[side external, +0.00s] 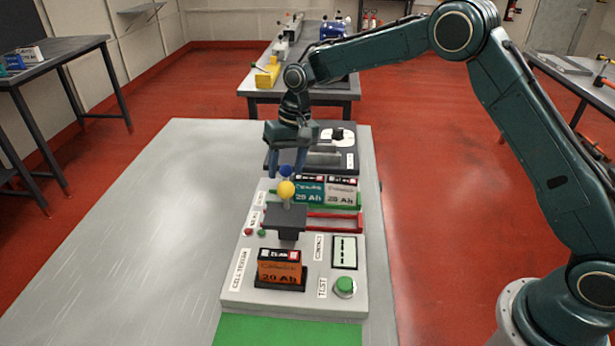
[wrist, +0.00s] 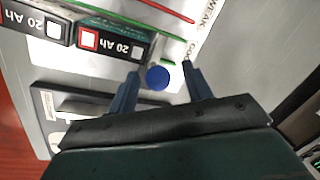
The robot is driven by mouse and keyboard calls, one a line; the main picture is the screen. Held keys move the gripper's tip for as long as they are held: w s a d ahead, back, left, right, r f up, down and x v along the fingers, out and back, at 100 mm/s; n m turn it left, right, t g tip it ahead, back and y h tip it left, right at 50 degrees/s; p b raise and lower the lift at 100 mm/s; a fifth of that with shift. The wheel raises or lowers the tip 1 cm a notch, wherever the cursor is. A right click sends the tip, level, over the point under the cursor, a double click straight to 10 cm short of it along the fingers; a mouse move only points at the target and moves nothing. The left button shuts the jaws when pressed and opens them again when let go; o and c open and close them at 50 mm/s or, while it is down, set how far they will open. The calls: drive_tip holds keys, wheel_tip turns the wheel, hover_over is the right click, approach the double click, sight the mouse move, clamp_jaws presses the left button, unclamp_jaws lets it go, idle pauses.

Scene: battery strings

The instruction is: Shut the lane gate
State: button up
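My gripper (side external: 288,172) points down over the test unit, its two blue fingers apart. In the wrist view my gripper (wrist: 160,72) has a round blue knob (wrist: 157,77) in the gap between the fingers, with space showing on both sides. The blue knob (side external: 285,170) also shows in the side view, just behind a yellow knob (side external: 286,189). Green rails (side external: 345,206) and red rails (side external: 335,228) mark the lanes. Which part is the lane gate and how far it stands open I cannot tell; the blue knob's base is hidden.
Two 20 Ah cells, one teal (side external: 309,191) and one grey (side external: 341,193), stand by the green rail. An orange cell (side external: 280,268) sits in a front holder. A dark block (side external: 285,218) is under the yellow knob. A green button (side external: 345,285) is at front right. The table's left is clear.

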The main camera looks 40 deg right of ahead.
drive_tip(key=shift+r, duration=0.15)
wheel_tip(320, 180, up, 13)
drive_tip(key=d, duration=0.2)
drive_tip(key=shift+s+d+r, duration=0.15)
drive_tip(key=shift+s+d, duration=0.05)
drive_tip(key=shift+d, duration=0.1)
idle(0.4)
